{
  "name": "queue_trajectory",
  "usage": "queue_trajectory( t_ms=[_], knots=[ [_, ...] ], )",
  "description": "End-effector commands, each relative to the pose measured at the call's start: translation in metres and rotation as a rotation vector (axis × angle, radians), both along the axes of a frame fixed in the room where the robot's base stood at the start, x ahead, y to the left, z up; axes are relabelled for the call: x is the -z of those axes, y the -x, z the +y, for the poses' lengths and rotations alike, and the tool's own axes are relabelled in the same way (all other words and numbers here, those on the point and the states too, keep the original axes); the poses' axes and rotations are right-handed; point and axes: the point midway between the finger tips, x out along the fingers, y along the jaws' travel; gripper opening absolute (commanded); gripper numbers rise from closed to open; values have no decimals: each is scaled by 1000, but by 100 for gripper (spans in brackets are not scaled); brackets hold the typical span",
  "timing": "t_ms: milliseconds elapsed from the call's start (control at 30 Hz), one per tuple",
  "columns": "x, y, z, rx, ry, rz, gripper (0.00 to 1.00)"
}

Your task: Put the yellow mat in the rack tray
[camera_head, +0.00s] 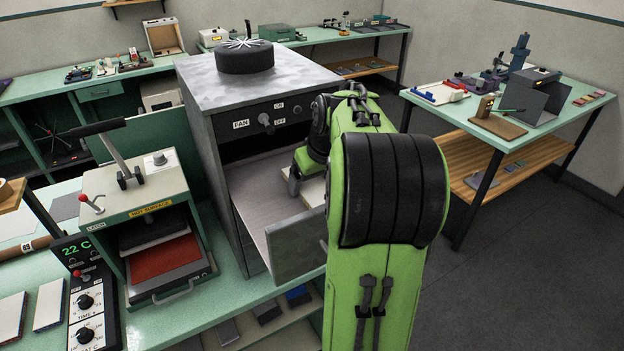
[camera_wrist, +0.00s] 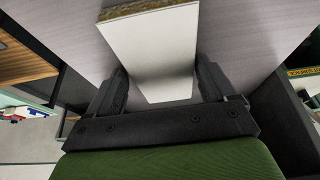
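The mat (camera_wrist: 158,50) shows a plain white face and a thin yellow-brown strip along its far edge in the wrist view. My gripper (camera_wrist: 162,70) has one finger against each side of the mat and appears shut on it. In the head view, a pale corner of the mat (camera_head: 312,190) shows beside my gripper, mostly hidden by my arm. The mat is over the rack tray (camera_head: 262,180), a pale flat tray pulled out of the grey FAN cabinet. The tray also shows behind the mat in the wrist view (camera_wrist: 235,30). I cannot tell whether the mat touches it.
The grey cabinet (camera_head: 215,130) rises around the tray's back, with a grey front panel (camera_head: 297,248) at the tray's near end. A heat press (camera_head: 150,205) labelled HOT SURFACE stands to the left. A green-topped table (camera_head: 560,115) stands at right; the floor there is clear.

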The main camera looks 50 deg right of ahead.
Motion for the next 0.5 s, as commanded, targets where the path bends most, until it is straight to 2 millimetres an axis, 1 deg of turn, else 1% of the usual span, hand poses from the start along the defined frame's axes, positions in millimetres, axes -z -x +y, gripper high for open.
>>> queue_trajectory(
  t_ms=[33,67,500],
  knots=[
    [1,-1,2,-6,-4,3,96],
    [1,-1,2,-6,-5,3,99],
    [1,-1,2,-6,-6,3,99]
  ],
)
